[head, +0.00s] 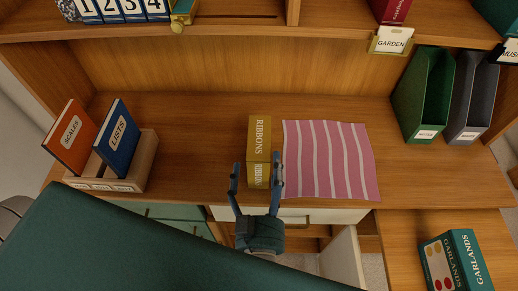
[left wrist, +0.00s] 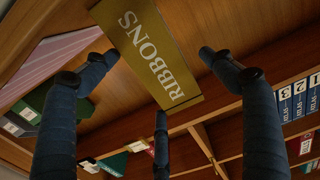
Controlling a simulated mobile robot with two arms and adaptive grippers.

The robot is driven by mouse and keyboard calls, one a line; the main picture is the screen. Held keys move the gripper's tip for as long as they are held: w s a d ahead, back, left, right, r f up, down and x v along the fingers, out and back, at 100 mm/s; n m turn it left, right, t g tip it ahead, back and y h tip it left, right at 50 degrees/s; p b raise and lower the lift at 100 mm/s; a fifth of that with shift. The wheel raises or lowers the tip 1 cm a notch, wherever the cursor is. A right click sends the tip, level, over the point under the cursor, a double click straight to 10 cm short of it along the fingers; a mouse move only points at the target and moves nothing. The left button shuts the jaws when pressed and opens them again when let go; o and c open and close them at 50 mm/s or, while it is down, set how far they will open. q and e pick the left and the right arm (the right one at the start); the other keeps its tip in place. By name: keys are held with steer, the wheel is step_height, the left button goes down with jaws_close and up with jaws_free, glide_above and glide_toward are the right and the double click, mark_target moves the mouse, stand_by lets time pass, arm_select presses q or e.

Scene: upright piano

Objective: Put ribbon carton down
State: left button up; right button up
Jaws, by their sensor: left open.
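The ribbon carton (head: 259,140) is a mustard-yellow box marked RIBBONS. It stands on the wooden desk top, against or just beside the left edge of a pink striped cloth (head: 330,160); I cannot tell if they touch. My left gripper (head: 257,166) is open at the carton's near end, with a finger on either side of it. In the left wrist view the carton (left wrist: 150,50) shows between the spread fingers (left wrist: 155,65), with gaps at both sides. Its underside is hidden. My right gripper is not in view.
A wooden holder (head: 146,170) with an orange SCALES book (head: 71,140) and a blue LISTS book (head: 117,137) stands at left. Green (head: 424,95) and grey (head: 471,100) files stand at right. A GARLANDS box (head: 455,262) is lower right. Desk between holder and carton is clear.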

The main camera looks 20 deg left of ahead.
mark_target(264, 148)
arm_select(q)
steer(key=p+x, duration=0.1)
steer(key=x, duration=0.6)
steer(key=shift+f, duration=0.15)
steer(key=c, duration=1.7)
